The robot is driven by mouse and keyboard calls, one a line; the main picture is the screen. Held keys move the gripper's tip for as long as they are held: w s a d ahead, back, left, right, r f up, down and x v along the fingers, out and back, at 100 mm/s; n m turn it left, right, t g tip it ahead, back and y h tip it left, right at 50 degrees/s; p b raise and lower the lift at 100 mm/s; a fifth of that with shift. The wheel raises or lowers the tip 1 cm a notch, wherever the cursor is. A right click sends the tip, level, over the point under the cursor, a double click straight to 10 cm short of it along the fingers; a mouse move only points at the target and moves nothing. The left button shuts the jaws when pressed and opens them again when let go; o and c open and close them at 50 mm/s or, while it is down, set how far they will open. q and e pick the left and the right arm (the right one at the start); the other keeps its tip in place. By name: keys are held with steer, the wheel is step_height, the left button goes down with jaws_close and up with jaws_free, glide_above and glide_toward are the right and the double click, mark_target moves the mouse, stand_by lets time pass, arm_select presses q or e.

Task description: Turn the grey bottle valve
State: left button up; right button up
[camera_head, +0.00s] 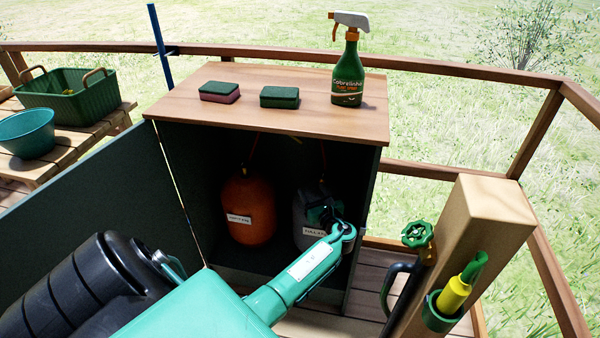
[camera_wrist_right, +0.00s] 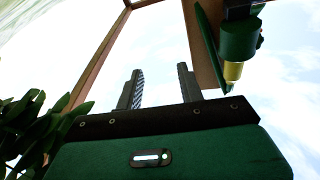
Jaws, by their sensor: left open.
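The grey bottle (camera_head: 299,222) stands inside the dark open cabinet, right of an orange bottle (camera_head: 249,205). It bears a white label.
The wooden cabinet top (camera_head: 220,110) carries two sponges (camera_head: 280,97) and a green spray bottle (camera_head: 348,80). The cabinet's open door (camera_head: 110,190) stands at left. A wooden post (camera_head: 462,235) with a green tap (camera_head: 417,234) and a yellow-green hose nozzle (camera_head: 455,293) stands at right.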

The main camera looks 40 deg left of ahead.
arm_select(q)
steer(key=s+d+p, duration=0.2)
steer(key=s+p, duration=0.4)
steer(key=s, duration=0.3)
steer(key=shift+s+d, duration=0.2)
steer(key=shift+d, duration=0.2)
stand_by(0.4)
steer(key=shift+p, duration=0.35)
stand_by(0.4)
